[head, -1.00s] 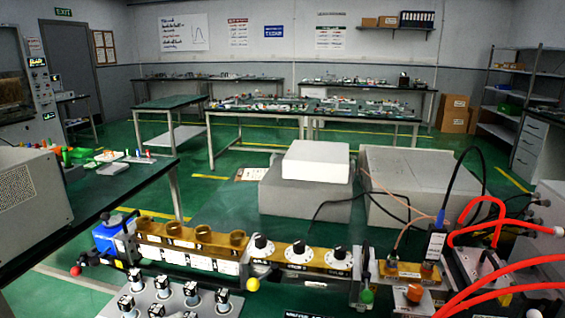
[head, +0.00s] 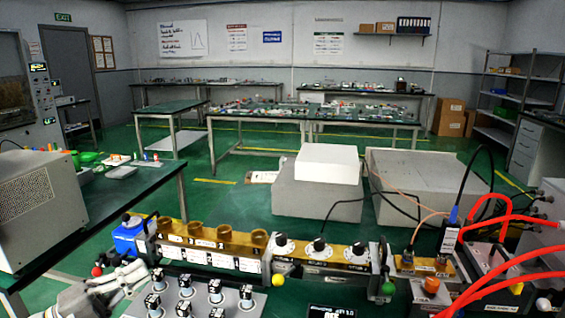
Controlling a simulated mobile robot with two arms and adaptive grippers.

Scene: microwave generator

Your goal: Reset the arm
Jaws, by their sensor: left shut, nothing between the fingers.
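My left gripper (head: 128,272) shows at the lower left, grey and shut, with nothing seen between its fingers. It is in front of the left end of the microwave generator's brass waveguide (head: 208,238). I cannot tell whether it touches anything. The waveguide has several round brass knobs, black dials (head: 320,247) and white labels. A blue block (head: 129,237) sits at its left end and a red ball (head: 97,271) close to the gripper. A grey panel with several switch knobs (head: 185,291) lies in front. My right gripper is out of view.
Red hoses (head: 507,287) and a black cable (head: 476,160) crowd the right side. A beige box (head: 42,208) stands on a green-topped bench at left. A white block (head: 327,163) rests on grey blocks behind the waveguide. More tables stand farther back, with open green floor between.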

